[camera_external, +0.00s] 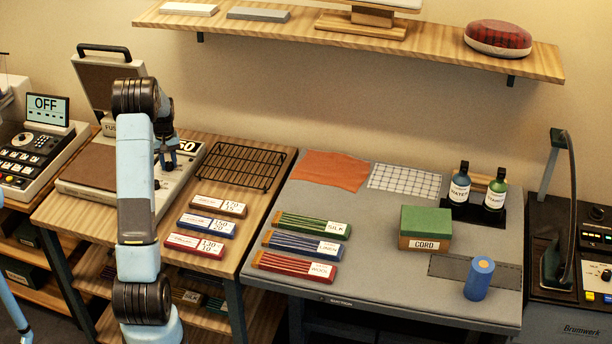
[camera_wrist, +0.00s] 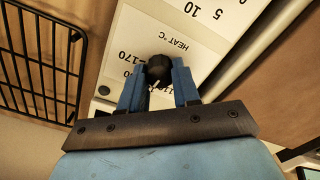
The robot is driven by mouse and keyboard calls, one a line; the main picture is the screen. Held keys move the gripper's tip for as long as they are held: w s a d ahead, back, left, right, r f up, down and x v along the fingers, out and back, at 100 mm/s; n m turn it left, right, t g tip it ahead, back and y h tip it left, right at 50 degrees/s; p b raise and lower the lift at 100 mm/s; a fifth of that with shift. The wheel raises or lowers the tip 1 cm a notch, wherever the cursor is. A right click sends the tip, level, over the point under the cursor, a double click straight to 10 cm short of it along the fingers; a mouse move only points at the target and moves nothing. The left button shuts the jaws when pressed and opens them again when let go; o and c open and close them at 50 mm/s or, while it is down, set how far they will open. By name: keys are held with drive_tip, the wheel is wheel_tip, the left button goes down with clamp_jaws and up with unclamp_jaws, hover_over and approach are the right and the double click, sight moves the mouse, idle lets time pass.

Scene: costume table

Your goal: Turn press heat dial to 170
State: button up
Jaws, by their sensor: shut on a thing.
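The press (camera_external: 75,190) stands on the wooden table at the left with its lid raised. Its heat dial (camera_wrist: 158,68) is a dark round knob on a white panel marked "HEAT °C" in the wrist view. A 170 mark (camera_wrist: 113,57) is printed beside the dial; other numbers nearby are partly covered by my fingers. A light pointer line shows on the dial, but its exact setting is hard to read. My gripper (camera_wrist: 159,82) is shut on the dial, with one blue finger on each side. In the external view, my gripper (camera_external: 167,160) is over the press panel, and my arm hides part of the press.
A black wire rack (camera_external: 240,166) lies right of the press. Labelled red, blue and brown boxes (camera_external: 207,223) lie in front of it. A grey table (camera_external: 390,270) to the right holds cloths, bundles, bottles and a cord box. A wooden shelf (camera_external: 350,35) runs above.

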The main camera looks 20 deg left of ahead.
sight(169, 163)
drive_tip(key=m, duration=0.7)
drive_tip(key=shift+w+a+r, duration=0.1)
drive_tip(key=shift+w+r, duration=0.05)
drive_tip(key=m, duration=0.3)
drive_tip(key=shift+m, duration=2.1)
drive_tip(key=o, duration=1.1)
drive_tip(key=shift+c, duration=0.2)
wheel_tip(169, 163, up, 14)
drive_tip(key=shift+d+f, duration=0.2)
drive_tip(key=shift+f, duration=0.05)
